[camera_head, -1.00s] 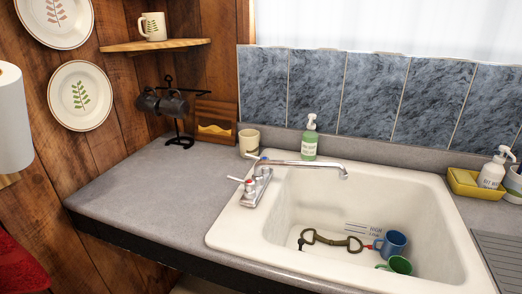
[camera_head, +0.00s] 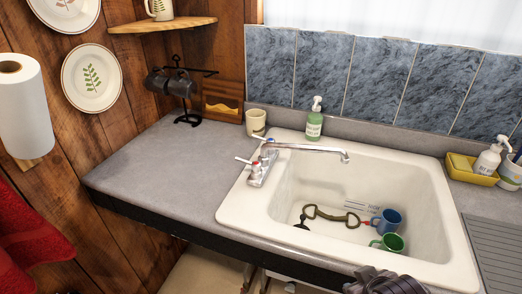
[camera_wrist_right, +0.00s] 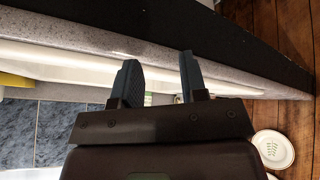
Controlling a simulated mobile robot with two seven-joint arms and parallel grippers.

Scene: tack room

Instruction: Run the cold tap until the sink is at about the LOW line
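I see no clear water surface. My right gripper (camera_wrist_right: 160,72) is open and empty beside the counter edge in the wrist view. My left gripper is not in view.
In the basin lie a metal bit (camera_head: 331,216), a blue mug (camera_head: 389,221) and a green mug (camera_head: 388,243). A soap bottle (camera_head: 314,122) and a cream cup (camera_head: 256,122) stand behind.

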